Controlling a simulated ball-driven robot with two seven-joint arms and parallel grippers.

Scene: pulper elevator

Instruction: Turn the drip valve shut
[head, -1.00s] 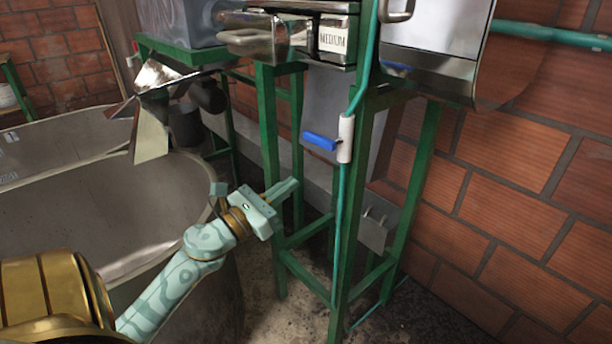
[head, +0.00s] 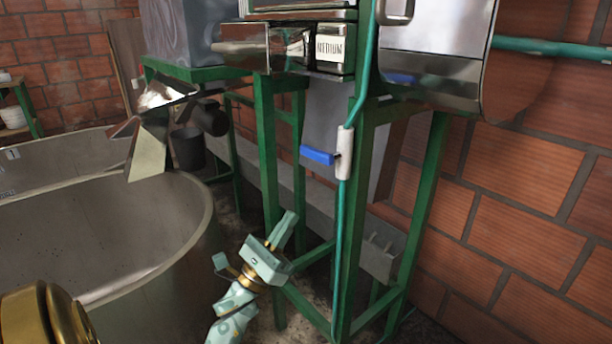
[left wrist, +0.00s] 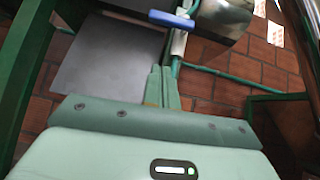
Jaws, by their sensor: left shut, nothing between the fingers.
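The drip valve has a white body (head: 344,153) on a thin green pipe and a blue lever handle (head: 317,156) that sticks out to the left, roughly level. In the left wrist view the blue handle (left wrist: 171,18) shows near the top, beyond my fingertips, with the pale valve body (left wrist: 179,42) below its right end. My left gripper (head: 289,220) is shut and empty. It points up, below and a little left of the handle in the head view, apart from it. In the left wrist view its closed fingers (left wrist: 160,72) point toward the valve. My right gripper is not in view.
Green metal frame legs (head: 267,160) stand left of the valve, and another post is right behind its pipe. A large grey tank (head: 190,225) stands at the left. A steel machine marked MEDIUM (head: 330,45) is above. A brick wall (head: 530,200) closes the right.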

